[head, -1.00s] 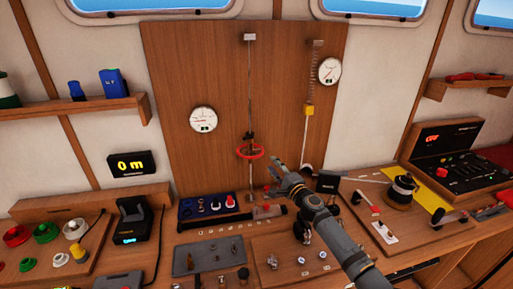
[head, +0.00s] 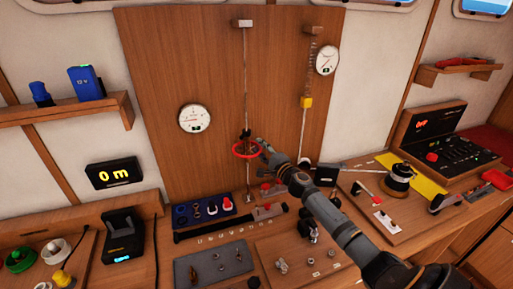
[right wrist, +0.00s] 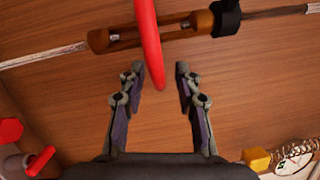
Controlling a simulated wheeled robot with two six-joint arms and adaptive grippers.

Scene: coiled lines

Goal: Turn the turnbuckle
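My left gripper is not in view.
A round gauge (head: 194,118) is left of the line. A spring line with a yellow block (head: 306,102) and a second gauge (head: 326,60) are to the right. The bench below holds a blue tray (head: 203,210), small fittings and a winch (head: 398,178).

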